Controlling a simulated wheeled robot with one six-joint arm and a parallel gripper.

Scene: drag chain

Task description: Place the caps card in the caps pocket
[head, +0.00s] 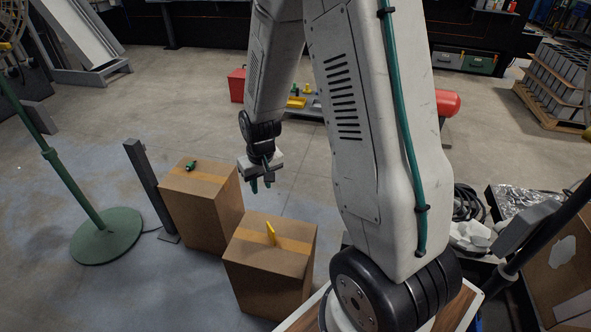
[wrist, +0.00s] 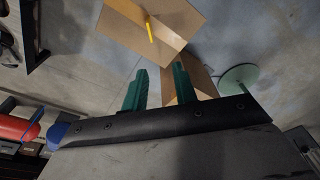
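I cannot make out a caps card or a caps pocket in either view. My gripper (head: 261,185) hangs in the air behind and above the nearer cardboard box in the head view. In the wrist view my gripper (wrist: 160,72) shows two green fingers, apart, with nothing between them. A yellow upright piece (head: 270,233) stands on top of the nearer box (head: 268,280). It also shows in the wrist view (wrist: 150,29), beyond the fingertips. A small dark green object (head: 190,165) lies on the farther box (head: 203,212).
A green round stand base (head: 106,236) and a dark post (head: 150,188) are at the left. A red box (head: 237,85) and low items are on the floor behind. A cluttered dark table (head: 510,198) is at the right. Open floor lies behind the boxes.

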